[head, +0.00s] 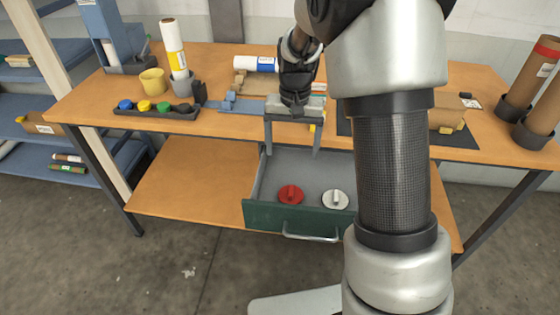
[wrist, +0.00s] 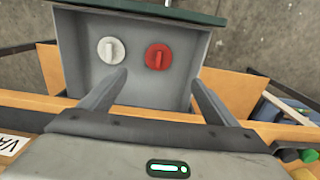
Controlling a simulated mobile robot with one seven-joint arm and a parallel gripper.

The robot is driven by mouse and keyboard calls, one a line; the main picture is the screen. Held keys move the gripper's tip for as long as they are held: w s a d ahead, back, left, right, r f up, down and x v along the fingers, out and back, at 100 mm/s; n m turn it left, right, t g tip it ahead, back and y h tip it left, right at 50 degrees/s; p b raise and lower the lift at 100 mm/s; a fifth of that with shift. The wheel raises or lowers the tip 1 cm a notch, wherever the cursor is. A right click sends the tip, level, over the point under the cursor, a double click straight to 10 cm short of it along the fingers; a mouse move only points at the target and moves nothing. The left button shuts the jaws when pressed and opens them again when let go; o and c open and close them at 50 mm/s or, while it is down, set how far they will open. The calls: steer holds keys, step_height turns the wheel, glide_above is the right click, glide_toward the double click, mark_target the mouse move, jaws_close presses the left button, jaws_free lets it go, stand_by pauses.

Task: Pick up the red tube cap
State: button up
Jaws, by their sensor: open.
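The red tube cap (head: 291,195) lies in the open grey drawer with the green front (head: 265,215). It is a round disc with a raised grip bar. A similar white cap (head: 335,199) lies to its right in the head view. My gripper (head: 292,153) is above the back part of the drawer, fingers spread and pointing down, with nothing between them. In the wrist view the red cap (wrist: 158,57) shows beyond and between the fingertips of my gripper (wrist: 158,78), and the white cap (wrist: 111,50) is to its left. My gripper touches neither cap.
The drawer hangs under an orange workbench (head: 225,130). The drawer floor around the caps is clear.

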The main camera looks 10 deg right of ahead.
steer(key=b, duration=0.2)
glide_above(291, 190)
steer(key=f, duration=1.3)
steer(key=shift+s+a+f, duration=0.15)
steer(key=shift+s+f, duration=0.1)
steer(key=shift+f, duration=0.05)
steer(key=shift+w+f+b, duration=0.15)
steer(key=shift+f+b, duration=0.25)
steer(key=shift+f, duration=0.95)
steer(key=shift+w+f+b, duration=0.1)
steer(key=shift+f+b, duration=0.3)
steer(key=shift+f, duration=0.95)
steer(key=c, duration=1.1)
